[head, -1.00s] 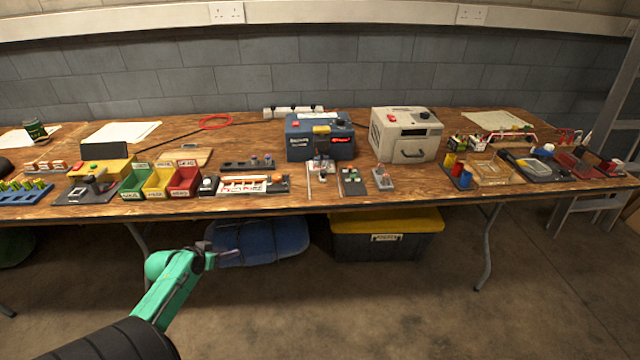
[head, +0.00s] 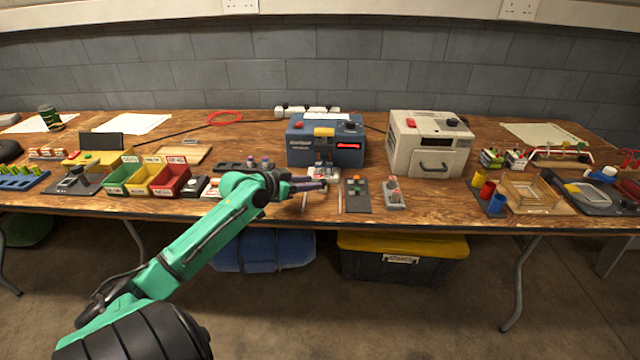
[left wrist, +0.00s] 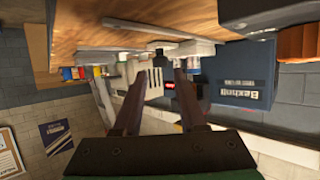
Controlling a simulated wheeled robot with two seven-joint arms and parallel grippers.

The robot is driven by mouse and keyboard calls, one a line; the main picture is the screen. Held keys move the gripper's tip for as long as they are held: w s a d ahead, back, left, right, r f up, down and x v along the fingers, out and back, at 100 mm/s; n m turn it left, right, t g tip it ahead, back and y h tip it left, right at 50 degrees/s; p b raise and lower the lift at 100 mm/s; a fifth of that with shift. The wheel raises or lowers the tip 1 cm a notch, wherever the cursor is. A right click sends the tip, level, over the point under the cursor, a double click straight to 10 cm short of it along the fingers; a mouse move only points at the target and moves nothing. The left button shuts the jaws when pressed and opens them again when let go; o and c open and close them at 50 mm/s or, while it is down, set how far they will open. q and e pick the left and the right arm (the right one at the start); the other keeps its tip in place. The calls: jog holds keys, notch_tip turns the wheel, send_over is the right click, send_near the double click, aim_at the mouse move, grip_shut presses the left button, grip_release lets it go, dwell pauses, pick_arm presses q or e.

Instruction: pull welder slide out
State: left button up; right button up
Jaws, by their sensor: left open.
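The welder is a blue box (head: 326,151) with a yellow block on top and a red lit display, near the back of the table. Its light-coloured slide (head: 323,173) sticks out at the front, partly hidden by my gripper. My left gripper (head: 322,185) is open and empty, just in front of the slide. In the left wrist view the scene is upside down. The blue welder (left wrist: 240,88) is at the right there, and my open fingers (left wrist: 160,78) point towards the pale slide parts (left wrist: 192,50). I cannot tell whether they touch. My right gripper is not in view.
A cream box (head: 428,142) with a handle stands right of the welder. A dark button panel (head: 356,194) and a grey button unit (head: 394,194) lie right of my gripper. Green, yellow and red bins (head: 171,181) stand left. A yellow-lidded crate (head: 402,262) is under the table.

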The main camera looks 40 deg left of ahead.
aim_at(322, 181)
pick_arm(q)
jog(key=x, duration=0.3)
jog(key=shift+a+r, duration=0.1)
jog(key=shift+w, duration=0.35)
jog(key=shift+w+f, duration=0.15)
jog(key=shift+f, duration=0.05)
grip_shut()
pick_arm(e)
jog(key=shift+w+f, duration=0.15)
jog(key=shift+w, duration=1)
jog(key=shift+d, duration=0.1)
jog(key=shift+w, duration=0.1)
